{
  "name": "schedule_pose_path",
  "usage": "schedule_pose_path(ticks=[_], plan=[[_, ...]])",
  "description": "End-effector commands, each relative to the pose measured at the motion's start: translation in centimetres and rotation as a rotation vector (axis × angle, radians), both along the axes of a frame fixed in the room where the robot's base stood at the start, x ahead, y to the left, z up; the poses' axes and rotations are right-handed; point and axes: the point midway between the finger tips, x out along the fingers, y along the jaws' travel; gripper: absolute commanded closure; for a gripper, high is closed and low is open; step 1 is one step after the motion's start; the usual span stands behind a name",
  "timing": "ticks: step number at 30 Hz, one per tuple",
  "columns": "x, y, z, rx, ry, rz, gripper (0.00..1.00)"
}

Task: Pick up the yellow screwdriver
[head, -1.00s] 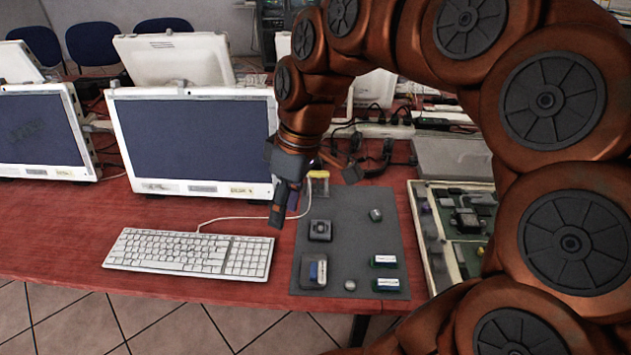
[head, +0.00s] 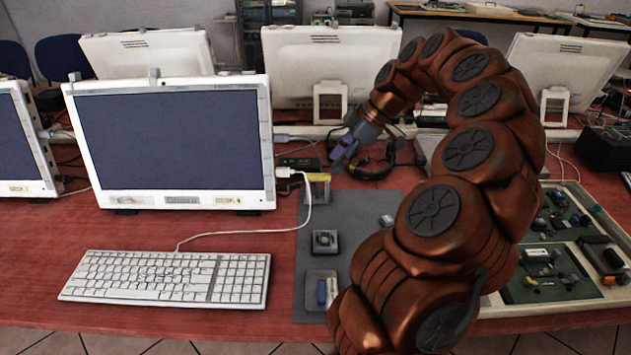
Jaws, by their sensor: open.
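A small yellow item (head: 318,177), which looks like the screwdriver, lies at the far left corner of the dark grey mat (head: 318,268). It is small in the head view, and I cannot make out its full shape. My gripper (head: 337,162) is just above and to the right of it in the picture. The gripper is open and looks empty. I cannot tell its exact height over the mat.
A white cable (head: 308,205) runs beside the yellow item. A monitor (head: 170,143) and keyboard (head: 165,278) stand left; a parts tray (head: 589,290) is right.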

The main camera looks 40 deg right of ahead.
Motion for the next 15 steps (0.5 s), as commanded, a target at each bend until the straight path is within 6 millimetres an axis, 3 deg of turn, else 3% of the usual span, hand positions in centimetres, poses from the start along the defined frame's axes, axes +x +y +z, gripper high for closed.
schedule_pose_path(ticks=[15], plan=[[1.9, 2.8, -3.0, 0.002, 0.004, 0.005, 0.54]])
